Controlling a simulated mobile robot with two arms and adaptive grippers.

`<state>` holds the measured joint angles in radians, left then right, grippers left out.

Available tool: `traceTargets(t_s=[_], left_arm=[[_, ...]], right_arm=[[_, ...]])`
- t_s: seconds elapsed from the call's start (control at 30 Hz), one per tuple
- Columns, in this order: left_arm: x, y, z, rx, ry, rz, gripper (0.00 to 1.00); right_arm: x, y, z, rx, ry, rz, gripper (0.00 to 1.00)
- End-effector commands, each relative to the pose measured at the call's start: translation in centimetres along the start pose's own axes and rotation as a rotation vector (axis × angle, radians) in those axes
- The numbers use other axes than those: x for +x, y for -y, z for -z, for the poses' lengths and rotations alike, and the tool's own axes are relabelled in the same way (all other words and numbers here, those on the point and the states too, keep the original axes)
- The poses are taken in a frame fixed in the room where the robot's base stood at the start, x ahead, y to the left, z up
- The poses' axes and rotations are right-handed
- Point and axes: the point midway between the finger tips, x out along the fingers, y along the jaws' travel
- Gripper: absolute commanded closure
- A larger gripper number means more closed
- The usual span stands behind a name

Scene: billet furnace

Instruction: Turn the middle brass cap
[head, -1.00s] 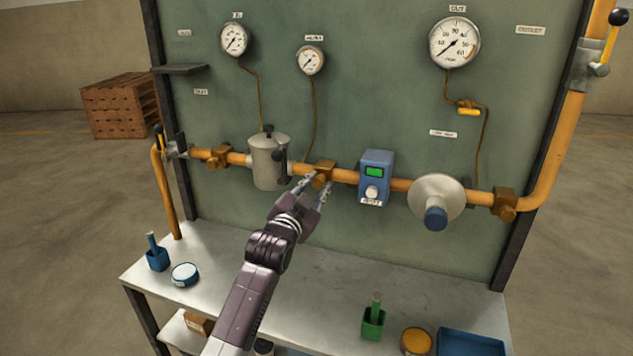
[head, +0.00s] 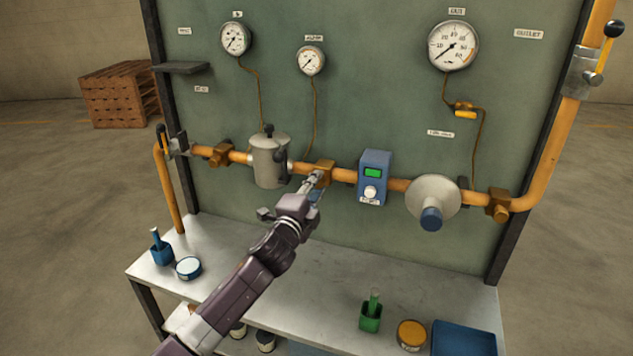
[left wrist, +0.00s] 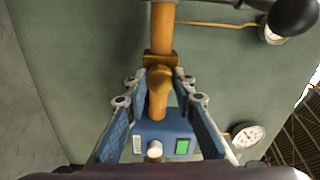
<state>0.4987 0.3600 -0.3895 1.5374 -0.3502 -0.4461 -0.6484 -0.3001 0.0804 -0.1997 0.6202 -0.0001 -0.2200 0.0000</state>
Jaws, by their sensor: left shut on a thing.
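The middle brass fitting (head: 323,168) sits on the orange pipe between the grey pot and the blue box. Its cap (left wrist: 158,92) points out towards the left wrist camera. My left gripper (head: 316,186) is at the fitting, and its fingers cover most of the cap in the head view. In the left wrist view the two blue-padded fingers of the left gripper (left wrist: 160,100) stand on either side of the cap, shut on it. My right gripper is not in view.
The blue box (head: 375,178) with a green display is close on the right of the fitting. The grey pot (head: 268,162) is close on the left. A round grey disc (head: 432,196) with a blue knob is farther right. The bench (head: 290,278) below is largely clear in the middle.

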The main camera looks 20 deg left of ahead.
Motion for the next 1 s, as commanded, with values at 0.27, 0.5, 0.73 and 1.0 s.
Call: traceTargets(t_s=[0.27, 0.5, 0.73, 1.0], left_arm=[[0.02, 0.08, 0.02, 0.171, 0.0, 0.0, 1.0], [0.01, -0.02, 0.04, 0.244, -0.001, -0.001, 1.0], [0.01, -0.06, 0.02, 0.262, 0.0, -0.001, 1.0], [0.01, -0.08, 0.03, 0.261, -0.001, -0.001, 1.0]], right_arm=[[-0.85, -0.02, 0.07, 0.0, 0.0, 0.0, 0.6], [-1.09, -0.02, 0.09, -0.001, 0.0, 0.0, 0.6], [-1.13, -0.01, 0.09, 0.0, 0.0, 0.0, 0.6], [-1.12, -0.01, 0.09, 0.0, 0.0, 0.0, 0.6]])
